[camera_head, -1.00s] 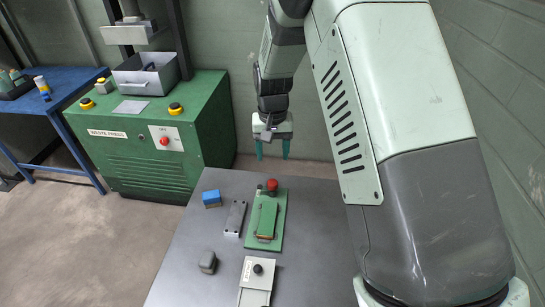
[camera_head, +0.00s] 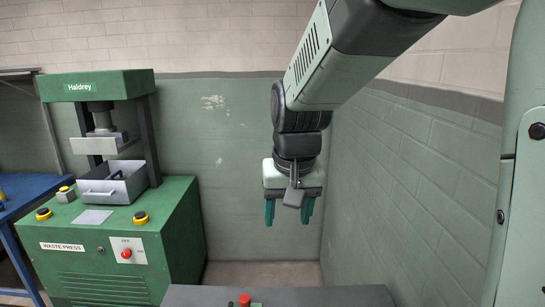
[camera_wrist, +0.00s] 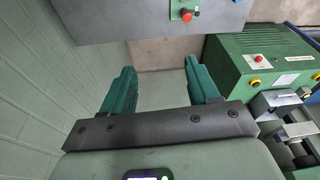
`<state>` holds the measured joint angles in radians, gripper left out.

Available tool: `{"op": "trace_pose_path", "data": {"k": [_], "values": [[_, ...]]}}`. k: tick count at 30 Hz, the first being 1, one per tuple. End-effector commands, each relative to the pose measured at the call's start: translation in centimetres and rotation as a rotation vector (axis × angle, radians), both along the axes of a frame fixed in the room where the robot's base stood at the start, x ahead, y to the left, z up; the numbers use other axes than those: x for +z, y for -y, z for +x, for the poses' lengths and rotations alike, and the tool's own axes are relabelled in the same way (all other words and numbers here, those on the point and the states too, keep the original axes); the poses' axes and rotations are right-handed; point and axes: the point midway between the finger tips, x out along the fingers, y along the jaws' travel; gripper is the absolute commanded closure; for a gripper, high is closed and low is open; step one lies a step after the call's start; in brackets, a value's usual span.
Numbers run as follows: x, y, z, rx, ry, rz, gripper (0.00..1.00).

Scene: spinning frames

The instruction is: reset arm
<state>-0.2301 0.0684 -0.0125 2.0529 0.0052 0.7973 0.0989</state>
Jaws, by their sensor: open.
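My gripper (camera_head: 290,211) hangs fingers down in the head view, in front of the green back wall and above the far edge of the grey table (camera_head: 290,296). Its two teal fingers are apart with nothing between them. In the wrist view my gripper (camera_wrist: 160,88) also shows both teal fingers spread, with bare floor and wall between them. The table (camera_wrist: 140,20) shows at the top of the wrist view, clear of the fingers. Most of the table top is below the head view.
A green waste press (camera_head: 130,245) stands left of the table, with a grey bin (camera_head: 113,185) on top. A red knob (camera_head: 245,299) shows at the table's edge. A blue bench (camera_head: 14,200) is at far left. A block wall (camera_head: 420,190) rises close on the right.

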Motion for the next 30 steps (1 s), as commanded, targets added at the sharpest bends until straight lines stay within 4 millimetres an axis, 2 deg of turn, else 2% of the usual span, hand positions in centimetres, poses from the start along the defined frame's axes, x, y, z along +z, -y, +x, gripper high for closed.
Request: {"op": "trace_pose_path", "data": {"k": [1,6,12,15,18,21,30], "values": [[1.8,1.2,-1.7,-0.01,0.033,0.004,0.4],[5.5,4.4,-7.7,-0.035,0.116,0.007,0.4],[7.1,7.0,-14.5,-0.064,0.209,-0.002,0.4],[7.1,7.7,-16.9,-0.074,0.241,-0.008,0.4],[6.9,8.1,-18.4,-0.08,0.261,-0.012,0.4],[6.8,8.3,-19.1,-0.083,0.272,-0.015,0.4],[6.8,8.4,-19.2,-0.083,0.273,-0.015,0.4]]}}
